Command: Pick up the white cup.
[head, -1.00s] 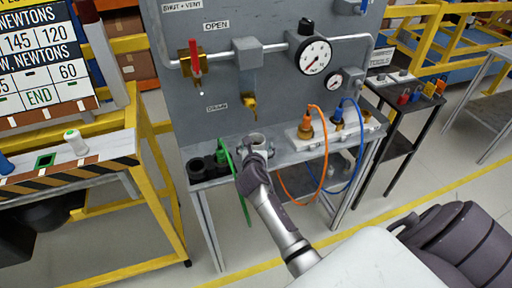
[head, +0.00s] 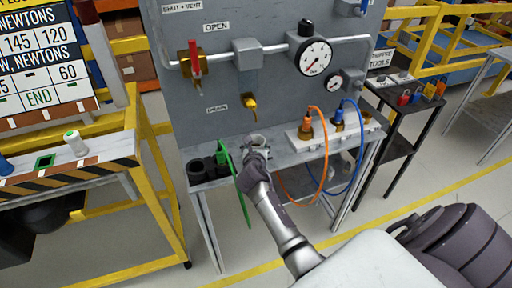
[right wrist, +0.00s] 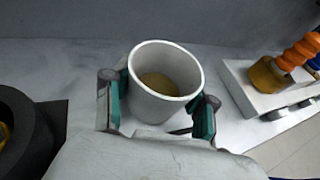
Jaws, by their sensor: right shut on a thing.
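The white cup (right wrist: 163,108) stands upright between the two fingers of my right gripper (right wrist: 160,112) in the right wrist view. The cup has a yellowish-brown patch at its inner bottom. My right gripper is shut on the cup's sides. In the head view the cup (head: 257,141) shows only at its rim, above my right gripper (head: 256,153), which hides the rest of it. I cannot tell whether the cup touches the grey shelf. My left gripper is not in view.
Black cylinders (head: 203,169) and a green hose (head: 237,185) are left of the cup. A white block with orange and blue hose fittings (head: 307,127) is at the right. The grey panel (head: 233,100) with valves and gauges rises behind. A tool stand (head: 395,105) stands farther right.

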